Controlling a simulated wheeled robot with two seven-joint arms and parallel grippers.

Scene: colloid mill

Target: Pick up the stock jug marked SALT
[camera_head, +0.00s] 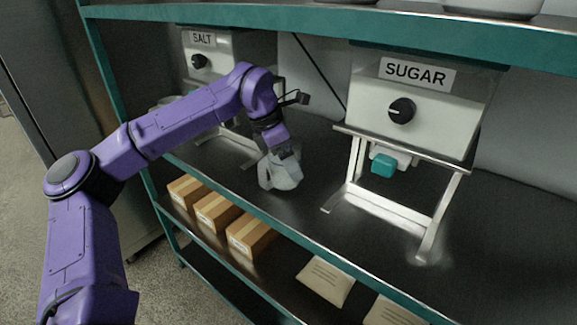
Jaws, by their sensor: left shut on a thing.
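A pale, translucent jug (281,174) stands on or just above the dark shelf, near the shelf's front edge. No marking on it can be read from here. My left gripper (284,152) comes down on it from above and is shut on its upper part, which the fingers partly hide. The dispenser labelled SALT (203,40) stands behind my left arm, and the arm hides much of its lower part. The dispenser labelled SUGAR (410,95) stands to the right on a metal stand. My right gripper is not in view.
The teal upper shelf edge (330,20) hangs over the dispensers. The SUGAR stand (432,215) has legs right of the jug. Several cardboard boxes (250,236) and paper packets (326,283) lie on the lower shelf. Bare shelf lies between jug and stand.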

